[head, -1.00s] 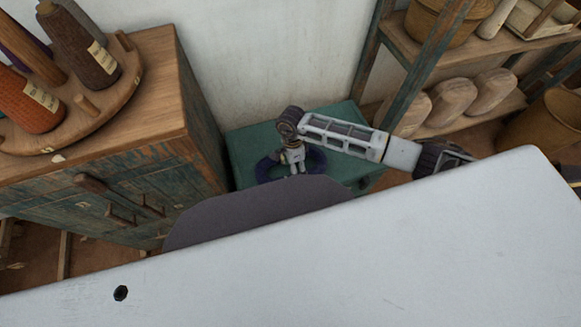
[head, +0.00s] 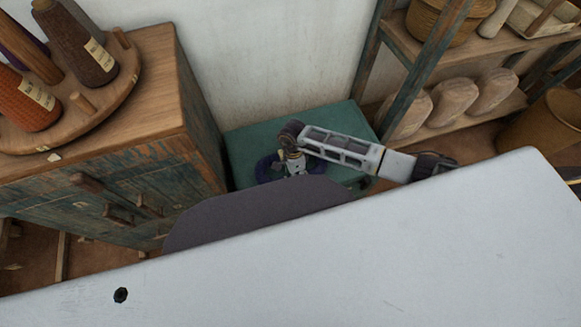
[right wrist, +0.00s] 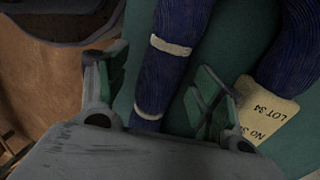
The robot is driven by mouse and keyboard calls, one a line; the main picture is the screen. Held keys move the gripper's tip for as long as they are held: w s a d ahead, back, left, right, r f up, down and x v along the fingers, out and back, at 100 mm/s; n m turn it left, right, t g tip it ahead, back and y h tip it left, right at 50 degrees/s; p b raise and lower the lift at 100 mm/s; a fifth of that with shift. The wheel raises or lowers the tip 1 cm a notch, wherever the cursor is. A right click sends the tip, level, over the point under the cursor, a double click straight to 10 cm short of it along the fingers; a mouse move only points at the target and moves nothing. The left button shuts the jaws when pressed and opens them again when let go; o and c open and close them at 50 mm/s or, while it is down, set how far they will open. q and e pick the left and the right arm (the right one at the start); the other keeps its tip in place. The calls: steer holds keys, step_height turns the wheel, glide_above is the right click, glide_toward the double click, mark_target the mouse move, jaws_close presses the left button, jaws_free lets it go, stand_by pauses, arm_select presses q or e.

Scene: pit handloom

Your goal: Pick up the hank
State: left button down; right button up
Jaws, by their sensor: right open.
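The hank (head: 264,169) is a dark blue ring of yarn lying on a green tabletop (head: 245,140). In the right wrist view the hank (right wrist: 178,72) shows pale ties around it and a cream tag (right wrist: 266,109) reading "No 34" and "LOT 34". My right gripper (head: 296,171) points down over the hank. In the right wrist view its two green-padded fingers (right wrist: 158,95) are open, one on each side of one strand of the hank. I cannot tell whether the pads touch it. My left gripper is not in view.
A wooden cabinet (head: 150,145) with yarn cones (head: 83,40) on a round stand is at the left. A shelf rack (head: 420,62) with rounded bundles stands at the right. The wall is close behind the green table. My own white body fills the foreground.

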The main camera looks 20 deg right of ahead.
steer(key=shift+f, duration=0.1)
stand_by(0.4)
steer(key=c, duration=1.2)
